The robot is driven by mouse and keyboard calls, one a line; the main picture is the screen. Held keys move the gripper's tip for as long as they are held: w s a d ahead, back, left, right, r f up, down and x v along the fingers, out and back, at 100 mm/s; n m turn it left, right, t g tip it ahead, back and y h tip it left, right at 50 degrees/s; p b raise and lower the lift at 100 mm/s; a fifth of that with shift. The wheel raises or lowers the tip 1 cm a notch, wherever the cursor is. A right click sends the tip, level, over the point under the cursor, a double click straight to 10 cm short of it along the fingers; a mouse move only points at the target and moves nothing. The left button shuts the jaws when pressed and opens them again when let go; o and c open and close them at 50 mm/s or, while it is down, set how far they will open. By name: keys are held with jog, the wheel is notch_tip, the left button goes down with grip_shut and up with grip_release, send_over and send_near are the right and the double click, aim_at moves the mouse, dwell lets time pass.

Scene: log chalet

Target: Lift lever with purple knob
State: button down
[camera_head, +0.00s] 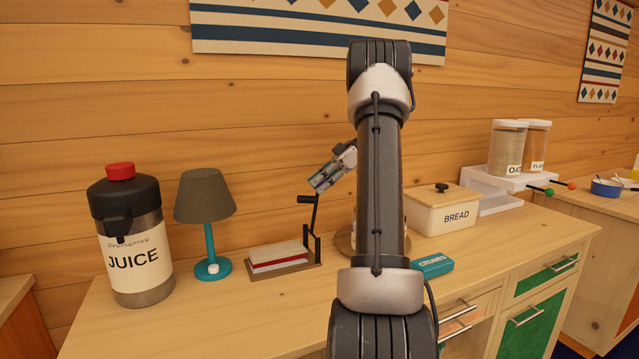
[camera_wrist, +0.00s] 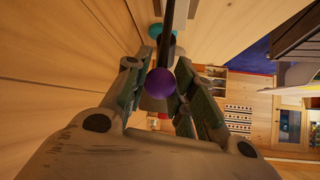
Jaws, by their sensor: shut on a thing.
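The purple knob (camera_wrist: 160,82) sits between the two fingers of my gripper in the wrist view, at the end of a dark lever bar (camera_wrist: 173,35). My gripper (camera_wrist: 160,76) is shut on the knob. In the head view my gripper (camera_head: 320,183) is just above the black lever (camera_head: 316,212), which stands steeply up from a wooden-based device (camera_head: 283,259) with white and red layers.
A teal lamp (camera_head: 210,245) and a juice dispenser (camera_head: 133,245) stand to the left. A bread box (camera_head: 440,212) and a teal box (camera_head: 432,265) are to the right. The front left of the counter (camera_head: 200,325) is clear. The log wall is close behind.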

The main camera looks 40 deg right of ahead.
jog(key=shift+f, duration=0.15)
jog(key=c, duration=1.1)
grip_release()
jog(key=shift+c, duration=0.2)
jog(key=v, duration=1.2)
jog(key=shift+c, duration=0.5)
